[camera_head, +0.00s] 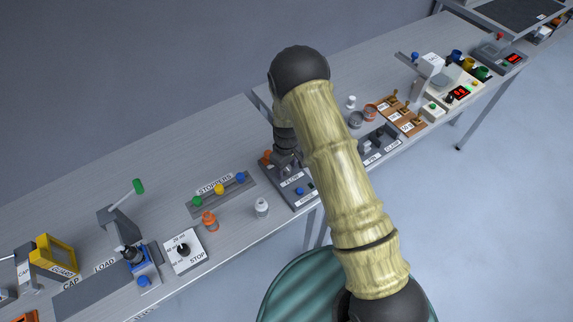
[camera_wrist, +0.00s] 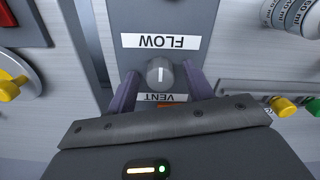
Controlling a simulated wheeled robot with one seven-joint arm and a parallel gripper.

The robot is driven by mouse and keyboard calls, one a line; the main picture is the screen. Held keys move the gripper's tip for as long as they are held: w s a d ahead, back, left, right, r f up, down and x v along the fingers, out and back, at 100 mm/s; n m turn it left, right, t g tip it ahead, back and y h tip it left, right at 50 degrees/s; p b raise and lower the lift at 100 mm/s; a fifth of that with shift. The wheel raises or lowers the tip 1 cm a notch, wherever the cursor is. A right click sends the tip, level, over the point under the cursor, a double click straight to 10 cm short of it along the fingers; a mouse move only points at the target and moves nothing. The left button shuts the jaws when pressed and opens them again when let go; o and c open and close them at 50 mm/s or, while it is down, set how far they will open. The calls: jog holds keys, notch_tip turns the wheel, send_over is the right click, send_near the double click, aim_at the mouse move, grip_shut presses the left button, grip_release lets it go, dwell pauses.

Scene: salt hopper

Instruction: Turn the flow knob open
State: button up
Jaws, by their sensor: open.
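The flow knob (camera_wrist: 160,73) is a grey round knob with a white pointer line, on a dark grey panel (camera_wrist: 175,18) in the wrist view. A FLOW label (camera_wrist: 161,41) and a VENT label (camera_wrist: 162,98) sit on either side of it, both upside down. My gripper (camera_wrist: 160,88) is open, with one finger to the left and one to the right of the knob; I cannot tell whether they touch it. In the head view, my gripper (camera_head: 287,163) is low over the FLOW panel (camera_head: 305,202), and the knob is hidden by it.
A stopper rack (camera_head: 222,195), an orange bottle (camera_head: 210,221) and a white bottle (camera_head: 262,208) stand left of the panel. Right of my arm are grey switches (camera_head: 380,141) and brown labelled hooks (camera_head: 403,115).

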jog(key=c, duration=1)
jog(key=shift+f+m+b, duration=0.1)
jog(key=shift+m+b, duration=0.2)
jog(key=shift+m, duration=0.1)
jog(key=m+b, duration=0.1)
jog(key=m, duration=0.2)
jog(key=shift+m+b, duration=0.3)
jog(key=shift+b, duration=0.05)
jog(key=m+b, duration=0.1)
jog(key=m, duration=0.8)
jog(key=shift+b, duration=0.4)
jog(key=shift+a+m, duration=0.1)
jog(key=shift+m, duration=2.2)
